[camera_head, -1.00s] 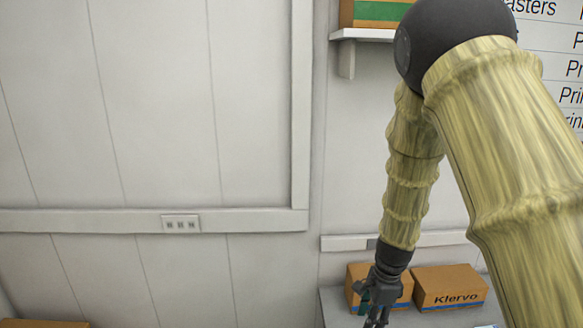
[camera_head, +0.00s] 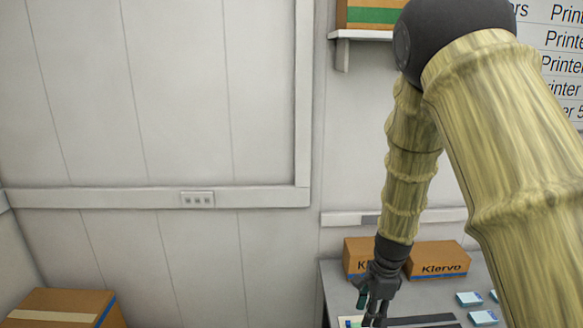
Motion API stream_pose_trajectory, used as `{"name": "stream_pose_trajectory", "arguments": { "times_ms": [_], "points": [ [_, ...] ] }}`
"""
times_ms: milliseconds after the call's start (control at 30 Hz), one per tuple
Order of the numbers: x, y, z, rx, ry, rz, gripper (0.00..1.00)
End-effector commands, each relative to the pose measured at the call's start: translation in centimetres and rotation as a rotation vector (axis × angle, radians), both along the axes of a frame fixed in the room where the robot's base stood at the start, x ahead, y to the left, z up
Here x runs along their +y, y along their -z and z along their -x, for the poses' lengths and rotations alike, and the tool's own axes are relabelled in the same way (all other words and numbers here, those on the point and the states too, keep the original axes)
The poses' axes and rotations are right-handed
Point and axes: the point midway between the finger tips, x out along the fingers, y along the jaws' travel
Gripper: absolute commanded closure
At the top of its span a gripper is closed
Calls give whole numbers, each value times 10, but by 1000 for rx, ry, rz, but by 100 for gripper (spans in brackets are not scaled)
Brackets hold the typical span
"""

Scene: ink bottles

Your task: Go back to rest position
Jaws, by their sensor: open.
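My arm, with bamboo-like links, comes in from the right and bends down at a dark elbow joint. My gripper (camera_head: 374,318) hangs from it at the lower right, pointing down in front of the grey table (camera_head: 331,282). Its fingers are small and dark, spread apart, and I see nothing held between them. The fingertips lie close to the bottom edge of the picture, over or in front of a light sheet or tray edge; the exact height is hard to tell.
Two cardboard boxes, one partly behind my gripper (camera_head: 358,257) and one marked Klervo (camera_head: 437,261), stand at the table's back. Several small blue-white packs (camera_head: 469,299) lie on its right. Another box (camera_head: 64,308) is at lower left. A shelf (camera_head: 360,35) is above.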

Motion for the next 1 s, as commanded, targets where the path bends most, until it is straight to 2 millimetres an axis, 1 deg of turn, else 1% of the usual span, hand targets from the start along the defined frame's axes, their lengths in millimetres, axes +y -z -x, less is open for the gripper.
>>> {"name": "stream_pose_trajectory", "arguments": {
  "times_ms": [33, 167, 367, 467, 567, 667, 700, 767, 800, 867, 1000],
  "points": [
    [-3, 10, 7, 6, -17, 9, 60],
    [-14, 29, 19, 10, -59, 34, 60],
    [-27, 63, 43, 19, -154, 78, 60],
    [-33, 83, 59, 24, -219, 101, 60],
    [-39, 108, 79, 32, -305, 127, 60],
    [-46, 137, 106, 40, -416, 155, 60],
    [-49, 150, 119, 44, -473, 165, 60],
    [-52, 170, 141, 47, -564, 178, 60],
    [-54, 182, 156, 48, -628, 185, 60],
    [-56, 199, 178, 47, -721, 191, 60],
    [-56, 232, 230, 35, -939, 188, 60]
  ]
}}
